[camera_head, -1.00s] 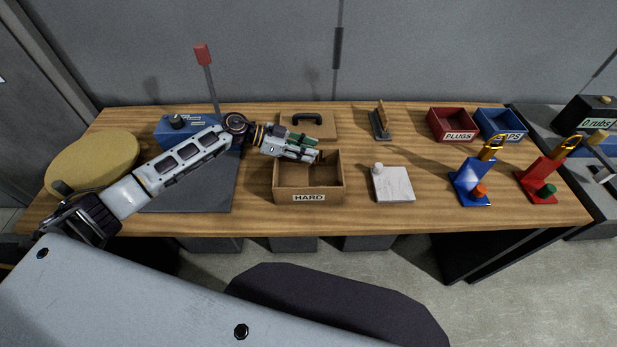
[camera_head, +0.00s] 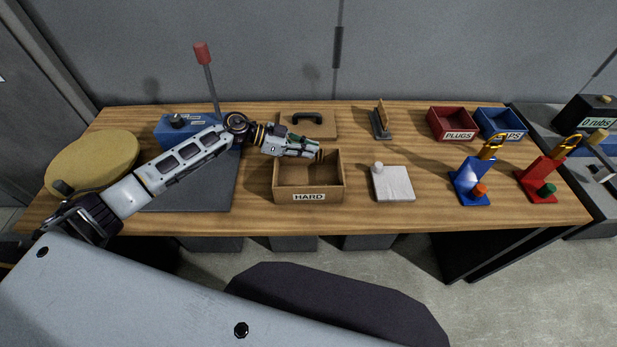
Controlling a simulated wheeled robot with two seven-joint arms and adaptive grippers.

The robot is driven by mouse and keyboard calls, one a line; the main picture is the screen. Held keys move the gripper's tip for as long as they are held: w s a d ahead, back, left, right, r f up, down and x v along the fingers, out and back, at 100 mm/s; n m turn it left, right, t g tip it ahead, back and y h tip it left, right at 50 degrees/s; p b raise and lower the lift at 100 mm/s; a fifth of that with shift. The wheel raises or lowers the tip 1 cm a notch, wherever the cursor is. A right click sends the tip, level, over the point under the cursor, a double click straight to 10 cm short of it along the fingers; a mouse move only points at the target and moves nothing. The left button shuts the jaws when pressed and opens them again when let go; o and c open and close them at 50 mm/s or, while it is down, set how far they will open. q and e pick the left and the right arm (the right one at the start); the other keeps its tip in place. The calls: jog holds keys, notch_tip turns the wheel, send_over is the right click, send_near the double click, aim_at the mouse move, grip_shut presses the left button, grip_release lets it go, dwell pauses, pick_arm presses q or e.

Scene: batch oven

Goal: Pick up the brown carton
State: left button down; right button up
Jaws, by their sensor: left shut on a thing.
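My left gripper (camera_head: 315,152) reaches in from the left at the carton's far rim. Its fingers are shut on the carton's back wall, and they hide part of that rim. I see no gap between the carton and the table. My right gripper is not in view.
A brown board with a black handle (camera_head: 307,119) lies behind the carton. A white block (camera_head: 393,184) sits to its right, a dark mat (camera_head: 190,197) to its left. Red (camera_head: 447,121) and blue bins (camera_head: 488,126) stand at the back right.

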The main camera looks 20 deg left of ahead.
pick_arm(q)
jog(key=shift+r, duration=0.2)
dwell(0.3)
jog(key=shift+a+r, duration=0.1)
jog(key=shift+r, duration=1.5)
jog(key=s+a+b, duration=0.1)
jog(key=s+a, duration=0.1)
jog(key=a, duration=0.6)
jog(key=s+a+b, duration=0.2)
jog(key=s+a, duration=0.1)
jog(key=a, duration=0.6)
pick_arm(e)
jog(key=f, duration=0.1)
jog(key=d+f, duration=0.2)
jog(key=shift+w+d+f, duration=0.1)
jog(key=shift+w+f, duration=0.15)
